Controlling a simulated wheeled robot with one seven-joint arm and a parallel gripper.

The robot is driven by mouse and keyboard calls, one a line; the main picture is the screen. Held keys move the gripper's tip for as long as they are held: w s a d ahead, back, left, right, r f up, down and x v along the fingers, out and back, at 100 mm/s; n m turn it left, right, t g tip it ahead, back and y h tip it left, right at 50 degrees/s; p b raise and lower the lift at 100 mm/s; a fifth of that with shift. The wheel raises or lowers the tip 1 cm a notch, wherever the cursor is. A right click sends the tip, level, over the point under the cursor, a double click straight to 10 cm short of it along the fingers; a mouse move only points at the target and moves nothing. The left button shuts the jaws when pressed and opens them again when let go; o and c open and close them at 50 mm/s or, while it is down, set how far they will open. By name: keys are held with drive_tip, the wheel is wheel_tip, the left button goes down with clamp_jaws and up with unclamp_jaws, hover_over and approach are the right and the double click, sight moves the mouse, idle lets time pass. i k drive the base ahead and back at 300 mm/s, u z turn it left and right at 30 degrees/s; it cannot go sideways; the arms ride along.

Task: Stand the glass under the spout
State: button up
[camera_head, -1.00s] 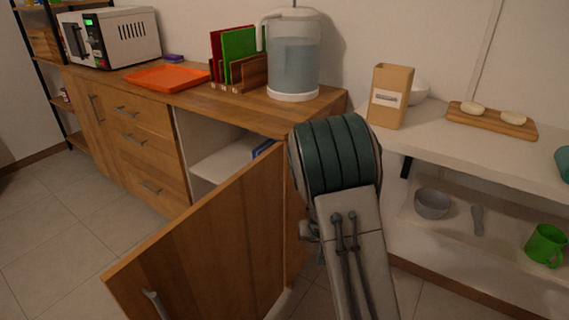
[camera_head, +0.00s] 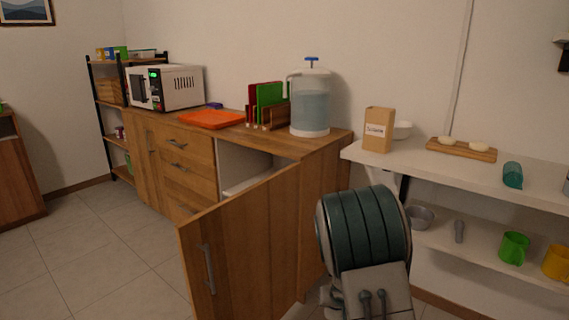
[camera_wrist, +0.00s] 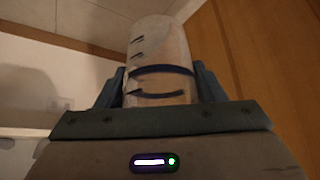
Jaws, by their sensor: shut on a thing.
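My gripper (camera_wrist: 158,90) shows in the wrist view, its two dark fingers shut on the sides of a pale, see-through cylinder with dark blue bands, which looks like the glass (camera_wrist: 160,58). The head view shows only my arm; my gripper and the held glass are hidden there. The clear water dispenser (camera_head: 311,108), with a blue knob on top and a white base, stands on the wooden counter (camera_head: 290,145) near its right end. Its white spout (camera_head: 291,76) curves out at the upper left.
An open cabinet door (camera_head: 240,250) juts out below the counter. Orange tray (camera_head: 212,119), board rack (camera_head: 268,108) and microwave (camera_head: 170,88) stand left of the dispenser. The right shelf holds a paper bag (camera_head: 378,130), a cutting board (camera_head: 460,150) and a teal cup (camera_head: 513,175) lying down.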

sight(286, 141)
drive_tip(key=u, duration=3.45)
drive_tip(key=k, duration=1.6)
drive_tip(key=z, duration=1.9)
drive_tip(key=i, duration=1)
drive_tip(key=u, duration=0.05)
